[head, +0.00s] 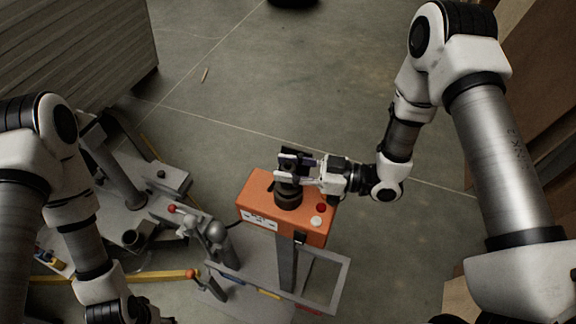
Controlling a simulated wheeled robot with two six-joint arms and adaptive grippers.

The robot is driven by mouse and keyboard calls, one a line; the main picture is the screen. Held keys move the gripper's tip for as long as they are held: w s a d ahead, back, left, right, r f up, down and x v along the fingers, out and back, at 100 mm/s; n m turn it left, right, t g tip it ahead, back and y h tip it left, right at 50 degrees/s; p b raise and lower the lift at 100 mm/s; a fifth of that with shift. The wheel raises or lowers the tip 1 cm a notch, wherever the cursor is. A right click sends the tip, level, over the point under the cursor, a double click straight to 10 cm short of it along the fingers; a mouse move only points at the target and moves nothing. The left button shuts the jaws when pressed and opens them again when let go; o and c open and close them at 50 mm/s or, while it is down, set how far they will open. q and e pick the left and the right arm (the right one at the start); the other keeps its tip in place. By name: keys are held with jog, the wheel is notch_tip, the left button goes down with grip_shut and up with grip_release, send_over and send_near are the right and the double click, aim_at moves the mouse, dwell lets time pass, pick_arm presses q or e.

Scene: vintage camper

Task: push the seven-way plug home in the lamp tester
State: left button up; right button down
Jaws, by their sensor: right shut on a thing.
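The lamp tester is an orange box (262,212) on a grey post, with a red button, a white button and a pale label on it. A black round part (288,198) stands upright on its top face, at the seven-way plug and its socket. I cannot tell where plug ends and socket begins, or how deep the plug sits. My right gripper (296,173) reaches in from the right and is shut on the plug, just above the box. My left gripper (148,314) is at the bottom edge, mostly cut off, away from the tester.
A grey metal frame (335,284) surrounds the tester's post. Left of it are a hitch ball (217,232), a red-knobbed lever (172,209) and a grey jack-like stand (150,200). A yellow bar (150,276) lies lower left. Open concrete floor (250,80) lies behind the tester.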

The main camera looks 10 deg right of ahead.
jog(key=c, duration=0.7)
grip_release()
jog(key=shift+f, duration=0.1)
notch_tip(320, 180, up, 10)
jog(key=shift+r, duration=0.1)
